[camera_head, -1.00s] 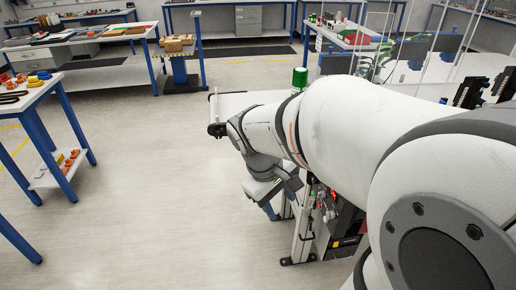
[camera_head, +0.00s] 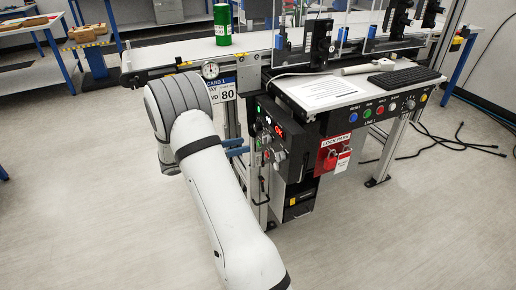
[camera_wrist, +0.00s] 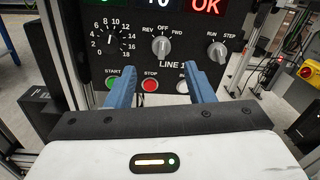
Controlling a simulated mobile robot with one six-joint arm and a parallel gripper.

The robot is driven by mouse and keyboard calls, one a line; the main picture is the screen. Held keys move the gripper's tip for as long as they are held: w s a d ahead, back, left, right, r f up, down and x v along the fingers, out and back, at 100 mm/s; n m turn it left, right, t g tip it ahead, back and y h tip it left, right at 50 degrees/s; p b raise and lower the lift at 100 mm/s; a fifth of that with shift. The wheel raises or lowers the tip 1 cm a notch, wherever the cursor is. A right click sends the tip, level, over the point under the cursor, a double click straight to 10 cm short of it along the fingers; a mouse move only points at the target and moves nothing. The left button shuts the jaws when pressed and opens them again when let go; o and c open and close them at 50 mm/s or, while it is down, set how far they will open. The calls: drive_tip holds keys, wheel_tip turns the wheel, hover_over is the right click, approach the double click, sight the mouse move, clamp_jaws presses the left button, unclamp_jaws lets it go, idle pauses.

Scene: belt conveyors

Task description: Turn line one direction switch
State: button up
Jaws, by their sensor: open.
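The line one direction switch (camera_wrist: 161,47), a grey knob marked REV, OFF and FWD, is on the black control panel (camera_wrist: 185,20) in the wrist view. Its handle looks about upright, towards OFF. My gripper (camera_wrist: 160,66) is open and empty, with its blue fingers below and either side of the switch, seemingly short of the panel. In the head view, the panel (camera_head: 264,112) shows side-on at the left end of the workstation, with my gripper's blue fingers (camera_head: 236,147) at its left. Part of the "LINE 1" lettering is covered by the right finger.
The panel also has a numbered dial (camera_wrist: 114,43), a RUN/STEP knob (camera_wrist: 217,52), a green start button (camera_wrist: 113,84) and a red stop button (camera_wrist: 149,85). A red emergency button (camera_wrist: 307,71) is at right. A conveyor (camera_head: 190,52) carries a green can (camera_head: 222,25).

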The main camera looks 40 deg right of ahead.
sight(266, 140)
drive_tip(key=b+x, duration=0.1)
drive_tip(key=x, duration=0.6)
drive_tip(key=shift+d, duration=0.2)
drive_tip(key=shift+s, duration=0.1)
drive_tip(key=c, duration=0.9)
drive_tip(key=shift+a, duration=0.2)
drive_tip(key=shift+c, duration=0.5)
drive_tip(key=shift+d, duration=0.1)
